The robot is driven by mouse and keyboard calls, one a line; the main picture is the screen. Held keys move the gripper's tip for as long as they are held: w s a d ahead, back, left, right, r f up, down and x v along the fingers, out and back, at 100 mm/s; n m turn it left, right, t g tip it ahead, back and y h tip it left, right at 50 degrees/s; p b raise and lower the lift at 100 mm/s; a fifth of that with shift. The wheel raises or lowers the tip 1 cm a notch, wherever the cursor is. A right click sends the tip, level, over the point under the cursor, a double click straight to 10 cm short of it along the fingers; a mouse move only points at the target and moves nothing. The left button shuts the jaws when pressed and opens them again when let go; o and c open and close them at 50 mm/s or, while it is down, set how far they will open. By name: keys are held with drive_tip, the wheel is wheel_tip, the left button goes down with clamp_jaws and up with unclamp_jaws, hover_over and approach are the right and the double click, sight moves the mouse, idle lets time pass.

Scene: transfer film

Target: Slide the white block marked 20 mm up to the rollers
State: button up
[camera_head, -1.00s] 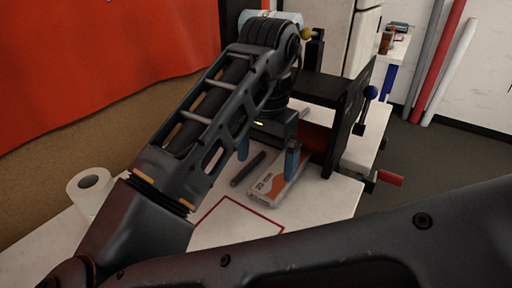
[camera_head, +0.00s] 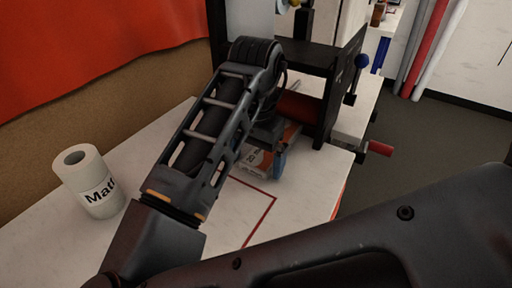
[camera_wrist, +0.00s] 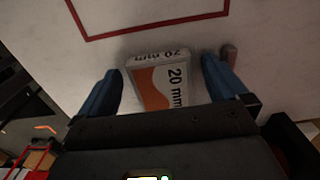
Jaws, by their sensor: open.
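The white block marked 20 mm (camera_wrist: 165,85), with an orange patch, lies flat on the white table between the two blue fingers of my gripper (camera_wrist: 160,68). The fingers stand open on either side of it, with a visible gap at least on the right. In the head view the block (camera_head: 262,157) is partly hidden by my arm, and one blue finger shows at its right. A red roller (camera_head: 300,107) sits in the dark-framed machine just behind the block. The rest of the rollers is hidden by my arm and the frame.
A red outline (camera_head: 262,217) is marked on the table, in front of the block. A dark rod end (camera_wrist: 228,54) lies beside one finger. A white roll lettered "Matt" (camera_head: 90,182) stands at the left. The machine has a red handle (camera_head: 379,149) at its right.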

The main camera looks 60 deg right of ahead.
drive_tip(key=shift+c, duration=0.4)
drive_tip(key=c, duration=1)
drive_tip(key=o, duration=1.1)
drive_tip(key=shift+r+p, duration=0.4)
drive_tip(key=shift+r, duration=3.45)
